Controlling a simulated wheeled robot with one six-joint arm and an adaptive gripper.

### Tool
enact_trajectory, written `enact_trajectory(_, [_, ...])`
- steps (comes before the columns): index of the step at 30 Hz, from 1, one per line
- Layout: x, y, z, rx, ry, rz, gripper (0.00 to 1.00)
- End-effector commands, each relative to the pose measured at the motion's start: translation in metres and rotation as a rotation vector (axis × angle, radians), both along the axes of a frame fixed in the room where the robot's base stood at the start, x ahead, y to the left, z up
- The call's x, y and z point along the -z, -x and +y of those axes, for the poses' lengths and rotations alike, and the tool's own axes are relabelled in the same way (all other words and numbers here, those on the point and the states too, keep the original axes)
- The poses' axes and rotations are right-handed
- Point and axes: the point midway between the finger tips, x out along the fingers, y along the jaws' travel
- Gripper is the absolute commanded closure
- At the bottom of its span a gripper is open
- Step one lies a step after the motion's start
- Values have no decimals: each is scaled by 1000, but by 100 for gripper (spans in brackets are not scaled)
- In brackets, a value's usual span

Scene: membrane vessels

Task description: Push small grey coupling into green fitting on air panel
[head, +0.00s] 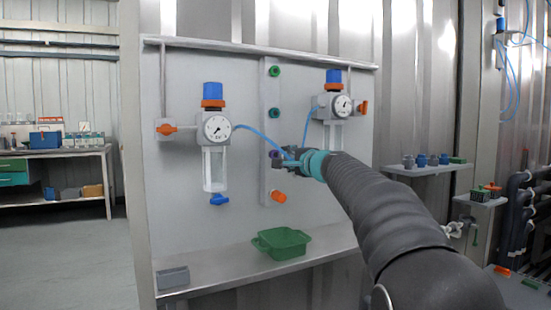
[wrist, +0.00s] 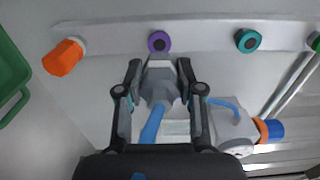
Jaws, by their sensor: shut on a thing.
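My gripper (wrist: 160,68) is shut on a small grey coupling (wrist: 157,80) with a blue hose (wrist: 153,125) running from it. In the wrist view the coupling's end lies just below the purple fitting (wrist: 159,41); I cannot tell whether they touch. The green fitting (head: 274,71) is at the top of the panel's vertical strip, and at the right edge of the wrist view (wrist: 316,43). A teal fitting (head: 274,113) sits below it. In the head view my gripper (head: 285,163) is at the purple fitting's height, well below the green one. The air panel (head: 240,190) stands upright.
An orange fitting (head: 279,197) is lowest on the strip. Gauge units stand left (head: 216,128) and right (head: 343,106) of the strip, and the blue hose crosses between. A green tray (head: 281,244) and small grey box (head: 172,278) are on the ledge below.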

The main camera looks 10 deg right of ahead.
Motion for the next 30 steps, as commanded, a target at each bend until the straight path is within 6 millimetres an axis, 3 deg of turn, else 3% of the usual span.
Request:
enact_trajectory(23, [0, 8, -4, 2, 48, -14, 100])
enact_trajectory(25, [-9, 12, -10, 11, 121, -41, 100])
enact_trajectory(30, [-62, 40, -27, 34, 313, -103, 100])
